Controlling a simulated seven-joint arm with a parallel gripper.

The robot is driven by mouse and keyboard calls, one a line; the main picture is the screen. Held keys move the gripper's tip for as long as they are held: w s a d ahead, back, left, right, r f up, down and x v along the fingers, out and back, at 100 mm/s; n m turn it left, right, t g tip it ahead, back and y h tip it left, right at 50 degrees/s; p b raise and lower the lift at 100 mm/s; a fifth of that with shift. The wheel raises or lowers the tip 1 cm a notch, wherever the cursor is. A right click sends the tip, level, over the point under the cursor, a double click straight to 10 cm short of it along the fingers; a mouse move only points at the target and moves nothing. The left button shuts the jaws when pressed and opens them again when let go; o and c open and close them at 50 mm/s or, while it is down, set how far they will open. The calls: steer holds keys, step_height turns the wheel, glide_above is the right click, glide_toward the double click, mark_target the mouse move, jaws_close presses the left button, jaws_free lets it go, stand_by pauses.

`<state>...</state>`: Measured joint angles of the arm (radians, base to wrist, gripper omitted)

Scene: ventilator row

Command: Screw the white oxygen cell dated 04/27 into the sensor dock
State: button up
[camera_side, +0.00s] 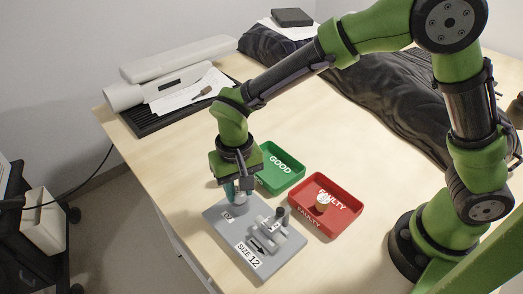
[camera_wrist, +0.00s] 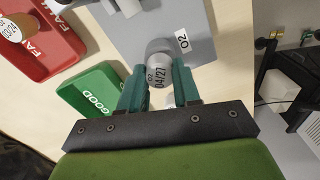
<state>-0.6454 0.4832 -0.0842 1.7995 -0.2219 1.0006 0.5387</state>
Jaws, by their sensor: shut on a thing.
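My gripper (camera_side: 238,190) is shut on a white cylindrical oxygen cell; its fingers also show in the wrist view (camera_wrist: 157,84). The cell (camera_wrist: 158,70) reads "O2 04/27" and has a grey top end. In the side view the cell (camera_side: 240,199) is mostly hidden between the fingers. It is upright, over the back part of a grey plate (camera_side: 276,262), close to the "O2" label (camera_wrist: 183,42). The plate also shows in the wrist view (camera_wrist: 150,38). The dock's socket is hidden under the cell and fingers, so I cannot tell whether the cell touches it.
A grey fitting (camera_side: 270,236) stands on the plate beside a "SIZE 12" label. A green GOOD tray (camera_side: 289,181) is behind my gripper, empty where visible. A red FAULTY tray (camera_side: 349,222) holds an orange-and-white cell (camera_side: 322,203). A dark bag lies farther back.

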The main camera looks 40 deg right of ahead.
steer(key=m, duration=0.6)
stand_by(0.6)
steer(key=o, duration=0.9)
steer(key=shift+o, duration=0.2)
